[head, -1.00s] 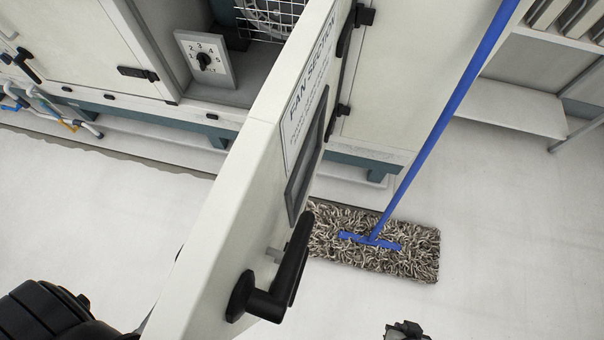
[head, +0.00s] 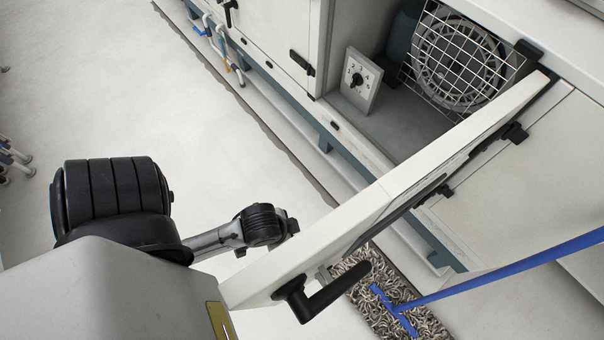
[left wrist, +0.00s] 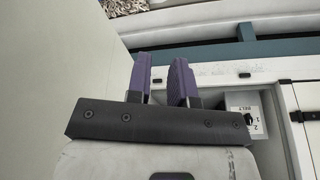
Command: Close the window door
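The white window door (head: 370,215) stands wide open, swung out from the cabinet, with its hinges (head: 515,132) on the right side of the opening. Its black lever handle (head: 325,292) is near the free end on the outer face. The window is seen only edge-on. My left arm comes in from the left, and its black wrist part (head: 262,225) is beside the inner face of the door; contact cannot be told. In the left wrist view my left gripper (left wrist: 161,75) has two purple fingers with an empty gap between them. A pale panel, apparently the door (left wrist: 85,60), fills the left there. My right gripper is out of view.
The cabinet opening holds a fan behind a wire grille (head: 460,60) and a numbered dial (head: 358,80). Open floor (head: 130,90) is at the left.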

